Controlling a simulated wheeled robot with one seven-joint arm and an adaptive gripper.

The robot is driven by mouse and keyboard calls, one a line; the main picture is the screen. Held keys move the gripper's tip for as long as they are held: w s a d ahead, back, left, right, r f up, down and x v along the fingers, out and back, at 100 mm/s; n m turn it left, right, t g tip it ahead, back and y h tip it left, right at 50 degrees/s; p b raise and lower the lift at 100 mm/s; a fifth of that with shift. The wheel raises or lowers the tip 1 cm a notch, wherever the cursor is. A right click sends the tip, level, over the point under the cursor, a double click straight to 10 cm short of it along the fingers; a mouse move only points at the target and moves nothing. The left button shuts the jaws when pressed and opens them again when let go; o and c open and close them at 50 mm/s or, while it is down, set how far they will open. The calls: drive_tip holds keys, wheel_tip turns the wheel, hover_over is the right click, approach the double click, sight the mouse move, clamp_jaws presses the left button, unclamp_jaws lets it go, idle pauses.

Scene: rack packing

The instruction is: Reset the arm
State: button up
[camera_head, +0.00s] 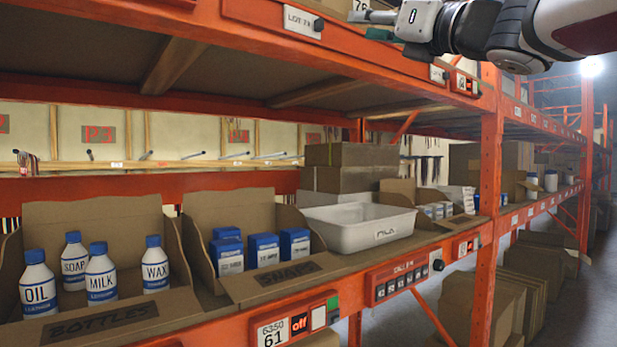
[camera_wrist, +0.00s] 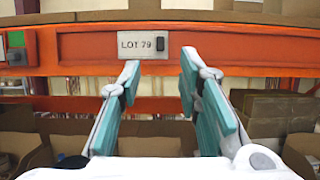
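My gripper (camera_wrist: 160,78) shows in the wrist view with its two teal-padded fingers spread apart and nothing between them. It faces the orange shelf beam (camera_wrist: 85,48) with the LOT 79 label (camera_wrist: 144,45). In the head view my gripper (camera_head: 368,24) is at the top, in front of the upper beam and well above the lower shelf. My arm reaches in from the upper right. The gripper touches nothing that I can see.
On the lower shelf stand a box of bottles (camera_head: 80,325), a box of blue-and-white cartons (camera_head: 275,285) and an empty white tray (camera_head: 365,236). An orange upright (camera_head: 488,180) is at the right. Stacked cartons (camera_head: 350,165) stand behind the tray. The aisle is at far right.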

drive_tip(key=d+f+m+t+h, duration=0.2)
drive_tip(key=d+f+m+h, duration=0.7)
drive_tip(key=m, duration=0.9)
drive_tip(key=s+d+f+m+g+h, duration=0.1)
drive_tip(key=s+f+m+g+h, duration=0.2)
drive_tip(key=f+m, duration=0.35)
drive_tip(key=s+d+f+m+g+h, duration=0.2)
drive_tip(key=s+f+m+h, duration=0.1)
drive_tip(key=f+m, duration=0.4)
drive_tip(key=s+a+f+m+g, duration=0.2)
drive_tip(key=s+f, duration=0.4)
drive_tip(key=f, duration=0.3)
drive_tip(key=s+a+f+m+g+y, duration=0.1)
drive_tip(key=s+a+f+m+g, duration=0.1)
drive_tip(key=s+f+m+g, duration=0.2)
drive_tip(key=s+a+f+m+g+y, duration=0.1)
drive_tip(key=s+f+m+g, duration=0.3)
drive_tip(key=s+f, duration=0.5)
wheel_tip(320, 180, down, 6)
drive_tip(key=shift+s+a+f+m, duration=0.1)
drive_tip(key=shift+s+a+m, duration=0.05)
drive_tip(key=shift+a+m, duration=0.65)
